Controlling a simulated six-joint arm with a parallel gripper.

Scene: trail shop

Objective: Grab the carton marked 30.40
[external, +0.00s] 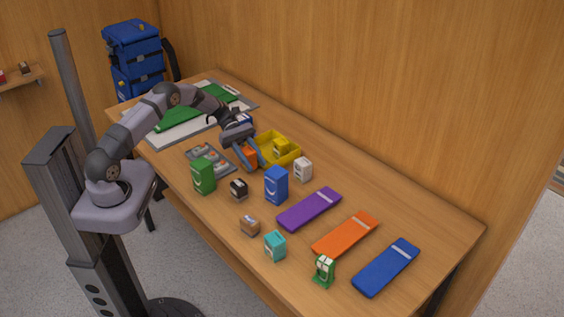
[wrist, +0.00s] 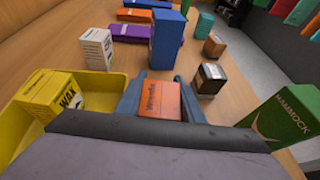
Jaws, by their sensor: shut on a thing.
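My gripper (external: 250,163) reaches down over the table, beside the yellow bin. It is shut on a small orange carton (external: 250,153). In the wrist view the orange carton (wrist: 159,100) sits between the two blue-grey fingers of my gripper (wrist: 160,88), with dark lettering too small to read surely. I cannot read the mark 30.40 on any carton. Other cartons are a yellow one marked WAX (wrist: 54,95), a white one (external: 303,169), a black one (external: 239,188), a brown one (external: 250,225) and a teal one (external: 275,246).
The yellow bin (external: 295,155) holds the wax carton, close by my gripper. A tall blue box (external: 276,186) and a green box (external: 204,176) stand nearby. A grey tray (external: 222,171) lies left. Purple (external: 309,209), orange (external: 345,235) and blue (external: 386,267) flat packs lie right.

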